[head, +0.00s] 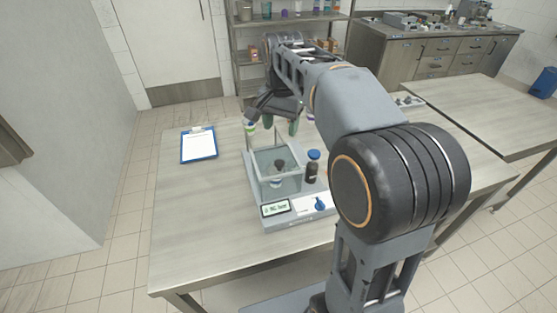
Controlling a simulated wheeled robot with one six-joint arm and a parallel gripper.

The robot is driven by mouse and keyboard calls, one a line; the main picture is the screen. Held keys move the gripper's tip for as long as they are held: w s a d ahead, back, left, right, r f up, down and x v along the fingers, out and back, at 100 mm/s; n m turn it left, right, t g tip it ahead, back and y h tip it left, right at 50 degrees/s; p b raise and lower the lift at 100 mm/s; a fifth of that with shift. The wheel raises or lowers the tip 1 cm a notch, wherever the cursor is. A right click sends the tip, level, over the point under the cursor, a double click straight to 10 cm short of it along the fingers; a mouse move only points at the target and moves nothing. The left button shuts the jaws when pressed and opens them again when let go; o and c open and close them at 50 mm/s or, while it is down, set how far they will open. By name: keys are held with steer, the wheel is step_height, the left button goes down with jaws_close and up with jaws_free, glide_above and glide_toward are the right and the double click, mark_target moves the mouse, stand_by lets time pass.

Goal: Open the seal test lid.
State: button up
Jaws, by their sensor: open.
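The seal tester is a light grey bench unit (262,225) on the table, with a small lit display (275,208) and a blue knob (320,204) at its front. On it stands a clear-walled chamber (275,165) with a small dark-topped item (279,172) inside. The clear lid is hard to make out; thin edges rise behind the chamber, and I cannot tell its angle. My gripper (280,124) is above the back of the chamber, pointing down, with its fingers apart and nothing seen between them. I cannot tell whether it touches the lid. My arm hides part of the area behind.
A dark bottle with a blue cap (312,167) stands right of the chamber. A capped item (249,128) is behind it. A blue clipboard (198,146) lies at left on the table (195,215). Shelves (290,22) and a cabinet (440,55) stand behind. The table's front left is clear.

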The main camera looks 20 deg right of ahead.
mark_target(279, 162)
steer(key=shift+m, duration=0.3)
steer(key=f, duration=0.9)
steer(key=w+f, duration=0.1)
steer(key=f, duration=0.3)
steer(key=shift+f, duration=0.25)
jaws_close()
